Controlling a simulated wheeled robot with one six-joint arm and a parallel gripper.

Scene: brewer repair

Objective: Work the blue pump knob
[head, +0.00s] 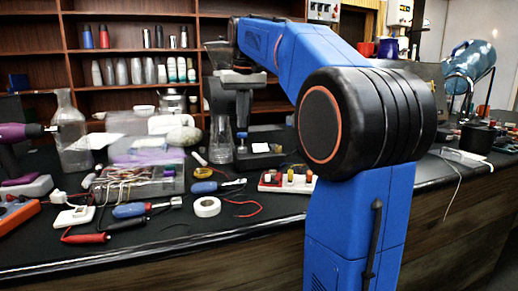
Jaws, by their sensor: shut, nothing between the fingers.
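A dark brewer-like machine (243,105) stands on the black counter, left of my arm's large joint, with a clear hopper-like part at its top left. My blue arm rises in front of the counter, bends at the big black joint and reaches up and left over the machine. My gripper cannot be made out at the far end of the arm.
The black counter (255,222) is crowded on the left with a glass flask (72,135), a blue-handled screwdriver (145,208), a white tape roll (207,207) and cables. A blue tank (470,60) stands at right.

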